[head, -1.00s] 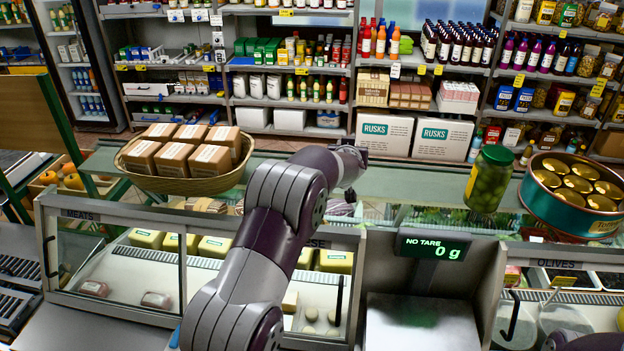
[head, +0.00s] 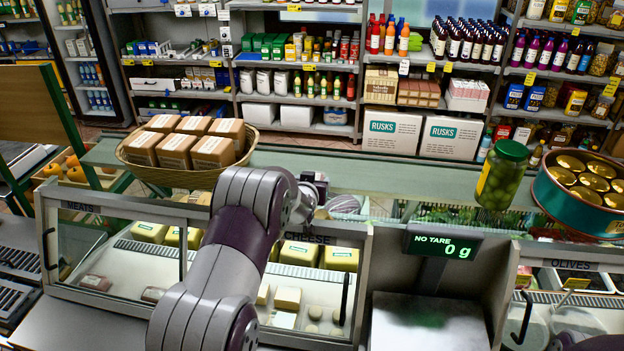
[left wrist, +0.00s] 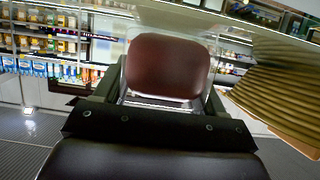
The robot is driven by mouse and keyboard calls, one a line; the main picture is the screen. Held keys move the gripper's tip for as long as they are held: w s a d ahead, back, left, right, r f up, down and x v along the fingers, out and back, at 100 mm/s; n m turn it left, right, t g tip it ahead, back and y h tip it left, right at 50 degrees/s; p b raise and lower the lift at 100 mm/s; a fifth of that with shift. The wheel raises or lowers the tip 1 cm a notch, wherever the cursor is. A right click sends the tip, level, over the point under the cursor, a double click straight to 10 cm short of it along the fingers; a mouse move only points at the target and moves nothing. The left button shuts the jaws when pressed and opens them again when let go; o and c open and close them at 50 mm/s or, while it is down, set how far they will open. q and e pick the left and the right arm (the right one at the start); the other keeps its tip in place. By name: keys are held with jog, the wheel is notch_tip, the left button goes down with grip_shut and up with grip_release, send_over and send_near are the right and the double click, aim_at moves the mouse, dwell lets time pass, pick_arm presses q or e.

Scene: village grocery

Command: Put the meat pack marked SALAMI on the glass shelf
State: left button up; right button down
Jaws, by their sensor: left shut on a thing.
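My left gripper (left wrist: 166,98) is shut on a dark reddish-brown meat pack (left wrist: 168,62), seen in the left wrist view. No marking can be read on the side facing the camera. In the head view my left arm reaches over the deli case, and its wrist hides most of the gripper and the pack. The long glass shelf (head: 410,182) runs across the top of the counter, just beyond my wrist. My right gripper is not in view.
A wicker basket of brown boxes (head: 165,178) stands left on the shelf; its side looms close in the left wrist view (left wrist: 275,95). A green olive jar (head: 502,175) and a round tin (head: 545,205) stand right. The shelf's middle is clear. A scale (head: 425,325) sits below.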

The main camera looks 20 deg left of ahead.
pick_arm(q)
jog(key=shift+s+r, duration=0.1)
jog(key=shift+f+b, duration=0.3)
jog(key=o, duration=1.3)
jog(key=shift+w, duration=0.2)
jog(key=shift+s+r, duration=0.1)
